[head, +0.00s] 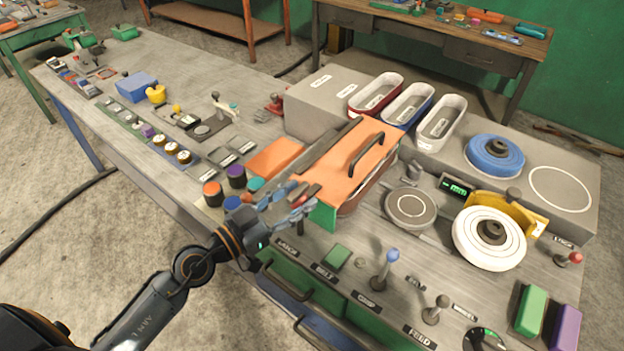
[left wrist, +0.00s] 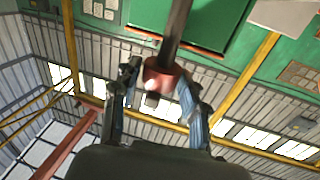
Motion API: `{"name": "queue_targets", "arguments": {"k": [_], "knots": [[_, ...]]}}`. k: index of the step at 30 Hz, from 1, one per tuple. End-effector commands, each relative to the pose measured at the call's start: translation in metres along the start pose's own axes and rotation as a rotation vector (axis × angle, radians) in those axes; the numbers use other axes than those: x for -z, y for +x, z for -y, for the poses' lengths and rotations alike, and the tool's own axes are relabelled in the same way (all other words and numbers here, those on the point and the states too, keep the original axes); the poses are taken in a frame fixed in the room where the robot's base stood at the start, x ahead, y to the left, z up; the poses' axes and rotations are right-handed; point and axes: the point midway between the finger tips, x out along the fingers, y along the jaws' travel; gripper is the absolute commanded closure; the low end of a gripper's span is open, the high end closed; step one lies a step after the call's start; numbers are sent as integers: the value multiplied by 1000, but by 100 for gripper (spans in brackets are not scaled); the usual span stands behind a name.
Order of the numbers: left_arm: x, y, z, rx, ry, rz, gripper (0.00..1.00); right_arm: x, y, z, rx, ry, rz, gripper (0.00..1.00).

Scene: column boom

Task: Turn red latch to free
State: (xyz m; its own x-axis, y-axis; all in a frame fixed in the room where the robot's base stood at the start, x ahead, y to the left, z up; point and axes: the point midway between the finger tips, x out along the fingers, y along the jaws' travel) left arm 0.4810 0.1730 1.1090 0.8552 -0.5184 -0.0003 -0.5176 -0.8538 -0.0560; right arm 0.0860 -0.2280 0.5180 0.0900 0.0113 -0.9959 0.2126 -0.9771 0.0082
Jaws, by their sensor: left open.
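My left gripper (head: 303,203) reaches in from the left beside the front end of a box with an orange lid (head: 352,160). Its fingers are open. A small red latch knob (head: 297,201) shows between them. In the left wrist view the red latch (left wrist: 163,73) is a red knob on a dark bar, between the two fingers (left wrist: 159,88). It lies close to the right-hand finger; I cannot tell whether they touch. The LATCH label (head: 287,247) is on the panel below the gripper. The latch's base is hidden. My right gripper is not in view.
Blue, orange and purple round-topped items (head: 213,192) stand just left of the gripper. Right of the LATCH label are a green button (head: 333,256) and a blue-knobbed lever (head: 388,262). A white reel (head: 488,238) stands further right. Drawer handles (head: 290,283) stick out below the front edge.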

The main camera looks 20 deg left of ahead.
Motion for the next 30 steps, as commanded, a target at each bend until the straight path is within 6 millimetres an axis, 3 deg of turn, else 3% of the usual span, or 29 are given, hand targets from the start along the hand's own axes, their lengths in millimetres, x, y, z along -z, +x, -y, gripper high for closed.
{"name": "queue_targets", "arguments": {"k": [3,9,20,26,30], "knots": [[3,21,0,0,0,-3,56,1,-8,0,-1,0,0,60],[1,41,0,1,0,-1,56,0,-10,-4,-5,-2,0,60],[0,45,0,1,-1,0,56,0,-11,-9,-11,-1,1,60],[0,44,0,1,-1,0,97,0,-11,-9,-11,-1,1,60],[0,44,0,1,-1,0,100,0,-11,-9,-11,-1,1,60]]}}
